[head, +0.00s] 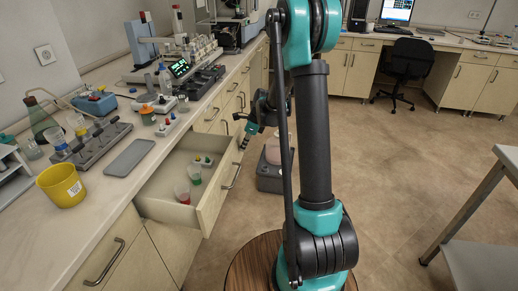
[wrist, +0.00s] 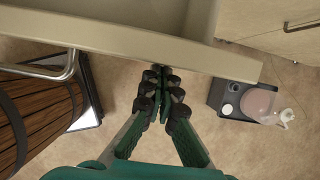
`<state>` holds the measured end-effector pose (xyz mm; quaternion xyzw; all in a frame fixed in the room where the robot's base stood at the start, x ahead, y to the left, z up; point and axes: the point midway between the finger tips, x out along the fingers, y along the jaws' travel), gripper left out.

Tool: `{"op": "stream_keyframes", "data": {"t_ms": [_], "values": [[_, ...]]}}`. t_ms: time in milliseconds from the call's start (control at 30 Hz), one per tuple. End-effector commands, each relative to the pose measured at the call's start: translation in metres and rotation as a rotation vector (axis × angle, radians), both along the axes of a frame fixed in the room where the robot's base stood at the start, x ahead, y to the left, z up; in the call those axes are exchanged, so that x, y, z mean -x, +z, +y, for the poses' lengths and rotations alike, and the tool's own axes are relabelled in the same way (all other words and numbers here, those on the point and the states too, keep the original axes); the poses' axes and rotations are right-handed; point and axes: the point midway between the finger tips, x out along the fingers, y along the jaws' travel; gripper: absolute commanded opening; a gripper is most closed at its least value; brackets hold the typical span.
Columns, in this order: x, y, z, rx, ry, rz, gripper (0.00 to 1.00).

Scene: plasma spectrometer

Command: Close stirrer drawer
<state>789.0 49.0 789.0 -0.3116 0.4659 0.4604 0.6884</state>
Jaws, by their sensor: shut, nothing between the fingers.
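The pale drawer (head: 217,194) under the left counter is pulled out. Inside it are a cup with red, a cup with green and a small rack with coloured tops. Its metal handle (head: 233,178) is on the outer face; a metal handle also shows in the wrist view (wrist: 50,72). My gripper (head: 246,138) is near the far end of the drawer front. In the wrist view my gripper (wrist: 161,88) is shut and empty, its tips at the edge of the pale drawer front (wrist: 120,48). I cannot tell whether they touch it.
A grey device with a pinkish round vessel (head: 272,152) stands on the floor beyond the drawer. The counter holds a yellow bucket (head: 61,186), a grey tray (head: 130,157) and lab devices. A metal table (head: 470,205) is at the right; the middle floor is clear.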

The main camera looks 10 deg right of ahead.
Motion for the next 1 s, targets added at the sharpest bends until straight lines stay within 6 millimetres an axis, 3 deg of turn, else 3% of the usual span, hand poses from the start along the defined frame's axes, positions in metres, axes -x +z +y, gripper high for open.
{"op": "stream_keyframes", "data": {"t_ms": [100, 600, 800, 1000], "values": [[-0.014, 0.0, 0.034, 0.0, 0.005, -0.001, 0.0], [-0.066, 0.0, 0.159, 0.0, 0.003, -0.001, 0.0], [-0.081, 0.0, 0.197, 0.0, 0.001, 0.001, 0.0], [-0.092, 0.0, 0.22, 0.0, 0.0, 0.0, 0.0]]}}
